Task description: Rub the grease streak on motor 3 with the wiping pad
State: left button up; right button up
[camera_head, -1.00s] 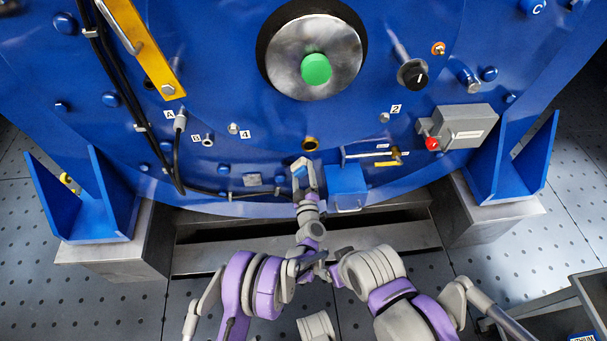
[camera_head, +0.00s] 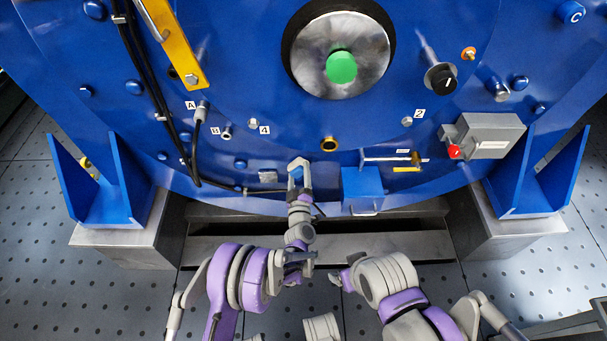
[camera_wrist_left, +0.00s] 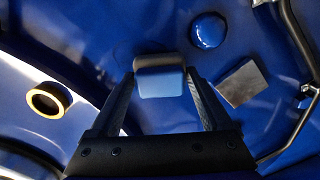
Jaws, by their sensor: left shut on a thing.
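My left gripper (camera_head: 298,165) is shut on the wiping pad, low at the front of the big blue motor housing (camera_head: 330,120). In the left wrist view the pad (camera_wrist_left: 160,80) shows between the fingertips, with a light blue face and a dark upper part. I cannot tell whether it touches the housing. A grey square plate (camera_head: 268,176) lies just left of the gripper; it also shows right of the fingers in the left wrist view (camera_wrist_left: 241,83). I cannot make out a grease streak or a "3" label. My right gripper (camera_head: 340,280) is low in the middle, its fingers unclear.
A blue box (camera_head: 362,188) juts out right of my left gripper. A brass-rimmed port (camera_head: 329,144) sits above it. Black cables (camera_head: 155,85) run down the left side. A grey box with a red button (camera_head: 490,135) is at right. Blue brackets flank the housing.

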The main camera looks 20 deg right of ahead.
pick_arm(q)
jog(key=shift+s+r, duration=0.1)
jog(key=shift+r, duration=0.15)
jog(key=shift+s+d, duration=0.3)
jog(key=shift+d, duration=0.9)
jog(key=shift+s+d, duration=0.35)
jog(key=shift+d, duration=0.85)
jog(key=shift+s+d, duration=0.3)
jog(key=shift+d, duration=0.9)
jog(key=shift+w+a+b, duration=0.25)
jog(key=shift+w+a, duration=0.05)
jog(key=shift+a, duration=0.9)
jog(key=shift+w+a+b, duration=0.2)
jog(key=shift+w+a, duration=0.15)
jog(key=shift+a, duration=0.85)
jog(key=shift+w+a+b, duration=0.25)
jog(key=shift+w+a, duration=0.05)
jog(key=shift+a, duration=0.9)
jog(key=p+v, duration=0.1)
jog(key=v, duration=0.5)
jog(key=shift+s, duration=0.1)
jog(key=shift+v, duration=1.4)
